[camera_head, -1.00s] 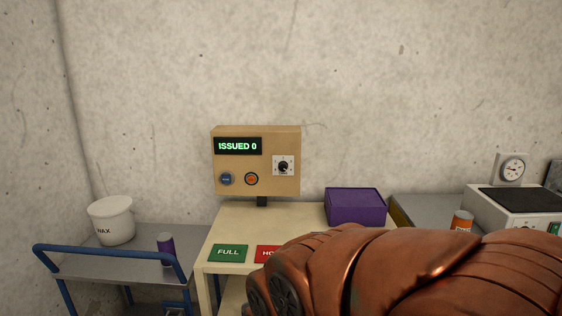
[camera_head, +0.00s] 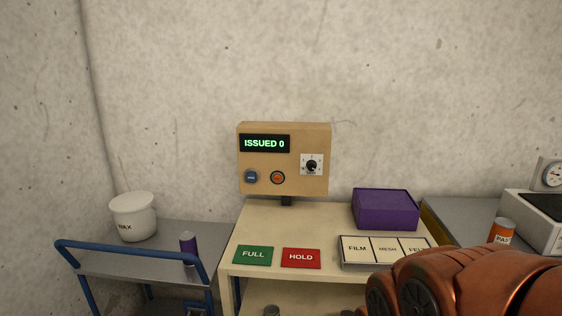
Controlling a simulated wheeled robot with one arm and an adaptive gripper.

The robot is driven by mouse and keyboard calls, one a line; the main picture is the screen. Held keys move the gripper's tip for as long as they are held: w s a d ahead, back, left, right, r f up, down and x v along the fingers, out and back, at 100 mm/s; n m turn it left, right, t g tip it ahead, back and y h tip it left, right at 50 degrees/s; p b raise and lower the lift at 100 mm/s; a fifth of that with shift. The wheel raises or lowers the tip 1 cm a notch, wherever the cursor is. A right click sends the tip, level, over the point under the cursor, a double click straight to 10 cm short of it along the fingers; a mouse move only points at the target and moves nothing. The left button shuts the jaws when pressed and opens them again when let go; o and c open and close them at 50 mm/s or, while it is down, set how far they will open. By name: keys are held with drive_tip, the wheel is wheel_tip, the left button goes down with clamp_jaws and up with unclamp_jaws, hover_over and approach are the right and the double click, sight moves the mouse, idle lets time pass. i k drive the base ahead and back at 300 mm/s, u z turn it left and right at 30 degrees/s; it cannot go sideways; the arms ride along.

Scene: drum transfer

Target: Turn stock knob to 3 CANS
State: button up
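The stock knob (camera_head: 311,165) is a small black knob on a white square plate, at the right of a tan control box (camera_head: 284,185). Its markings are too small to read. The box's display (camera_head: 265,144) reads "ISSUED 0" in green. Below the display are a blue button (camera_head: 251,177) and an orange-red button (camera_head: 278,178). My copper-coloured arm fills the lower right, in front of the table and well apart from the knob. My gripper's fingers do not show.
The box stands on a post behind a cream table (camera_head: 233,262). The table bears a green FULL card (camera_head: 253,256), a red HOLD card (camera_head: 301,258), a labelled tray (camera_head: 343,267) and a purple box (camera_head: 386,209). A blue-railed cart (camera_head: 130,258) is left, with a white bucket (camera_head: 133,216).

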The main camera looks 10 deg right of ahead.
sight(311, 164)
drive_tip(key=z, duration=0.05)
drive_tip(key=k, duration=0.5)
drive_tip(key=u, duration=1.15)
drive_tip(key=i, duration=0.8)
drive_tip(key=z, duration=1.6)
